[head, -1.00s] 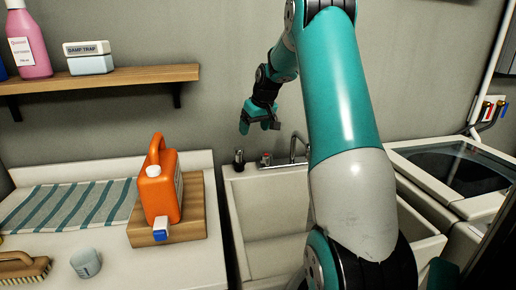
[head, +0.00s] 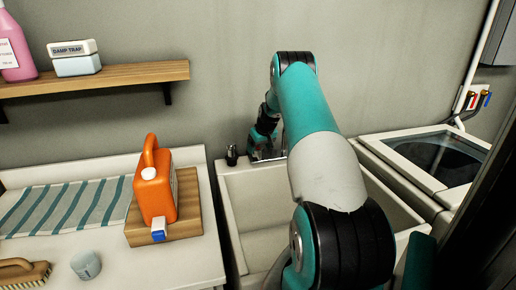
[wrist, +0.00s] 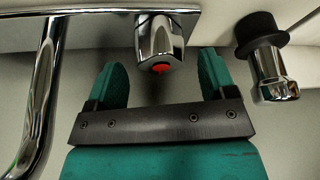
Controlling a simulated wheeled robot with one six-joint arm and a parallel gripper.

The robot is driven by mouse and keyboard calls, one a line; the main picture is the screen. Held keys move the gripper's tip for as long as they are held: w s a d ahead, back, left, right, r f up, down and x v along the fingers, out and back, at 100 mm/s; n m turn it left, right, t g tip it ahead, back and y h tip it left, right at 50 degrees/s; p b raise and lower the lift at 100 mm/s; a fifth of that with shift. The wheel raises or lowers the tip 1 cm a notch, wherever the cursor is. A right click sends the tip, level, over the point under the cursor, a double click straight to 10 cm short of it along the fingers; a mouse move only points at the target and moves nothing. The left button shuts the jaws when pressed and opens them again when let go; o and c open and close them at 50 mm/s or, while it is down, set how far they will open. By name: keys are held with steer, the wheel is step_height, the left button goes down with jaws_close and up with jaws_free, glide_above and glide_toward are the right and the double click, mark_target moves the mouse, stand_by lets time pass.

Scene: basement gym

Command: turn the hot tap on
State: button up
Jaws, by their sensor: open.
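The hot tap (wrist: 160,42) is a chrome knob with a red mark, at the top middle of the wrist view. My gripper (wrist: 163,82) is open, one teal finger to each side of the knob in that view. The fingertips reach about level with the red mark, and no contact shows. I cannot tell how deep the knob sits between them. The chrome spout (wrist: 38,95) curves down at the left of the wrist view. In the head view my arm hides most of the tap and the gripper.
A chrome fitting with a black top (wrist: 267,62) stands beside the tap; it also shows in the head view (head: 232,155) at the sink's back left corner. The sink (head: 245,205) is empty where visible. An orange jug (head: 154,190) stands on the counter at left.

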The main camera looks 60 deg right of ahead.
steer(key=shift+x, duration=1.3)
steer(key=c, duration=0.9)
